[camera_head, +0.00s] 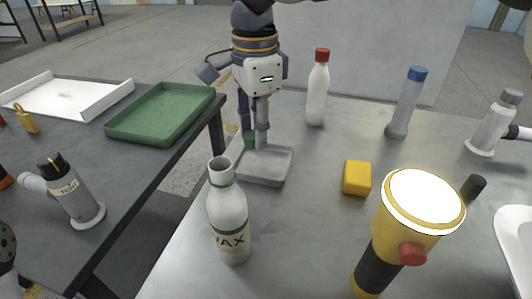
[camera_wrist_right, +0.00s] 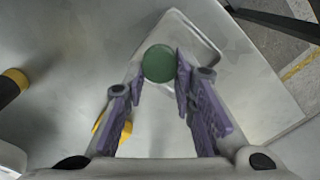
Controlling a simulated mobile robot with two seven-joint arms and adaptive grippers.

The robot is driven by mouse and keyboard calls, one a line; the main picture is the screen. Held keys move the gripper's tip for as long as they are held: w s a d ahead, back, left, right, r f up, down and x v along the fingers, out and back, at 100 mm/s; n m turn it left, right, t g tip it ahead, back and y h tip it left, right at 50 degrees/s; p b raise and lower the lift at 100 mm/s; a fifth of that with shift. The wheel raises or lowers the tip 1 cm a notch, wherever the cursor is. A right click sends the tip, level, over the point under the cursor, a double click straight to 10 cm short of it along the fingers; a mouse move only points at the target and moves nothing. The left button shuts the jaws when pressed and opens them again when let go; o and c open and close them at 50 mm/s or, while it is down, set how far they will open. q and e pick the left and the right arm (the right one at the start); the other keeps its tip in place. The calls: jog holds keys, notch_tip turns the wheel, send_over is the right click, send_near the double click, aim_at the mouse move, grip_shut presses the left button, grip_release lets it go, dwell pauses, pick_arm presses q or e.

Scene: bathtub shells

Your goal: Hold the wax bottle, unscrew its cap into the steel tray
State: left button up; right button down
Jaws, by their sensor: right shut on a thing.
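The white wax bottle (camera_head: 230,222) stands upright on the grey table in the head view, with its neck uncapped and a green band below it. My right gripper (camera_head: 255,140) points down over the steel tray (camera_head: 266,180), behind the bottle. It is shut on the green cap (camera_head: 249,140), and the cap shows at its fingertips in the right wrist view (camera_wrist_right: 158,63). The tray (camera_wrist_right: 207,38) lies beyond the cap there. I cannot tell the exact gap between cap and tray.
A yellow block (camera_head: 357,178), a red-capped bottle (camera_head: 317,92) and a blue-capped bottle (camera_head: 406,103) stand right of the tray. A yellow lamp (camera_head: 390,240) stands at the front right. A second table on the left bears a green tray (camera_head: 160,113) and a grey spray can (camera_head: 75,194).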

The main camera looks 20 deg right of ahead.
send_over(267, 163)
notch_tip(267, 163, down, 6)
jog(key=shift+d+r+b, duration=0.1)
jog(key=shift+r+b, duration=0.05)
jog(key=shift+b, duration=0.15)
jog(key=shift+s+f, duration=0.1)
jog(key=shift+f, duration=1.1)
jog(key=shift+f, duration=0.15)
jog(key=c, duration=1.3)
grip_release()
jog(key=shift+c, duration=0.2)
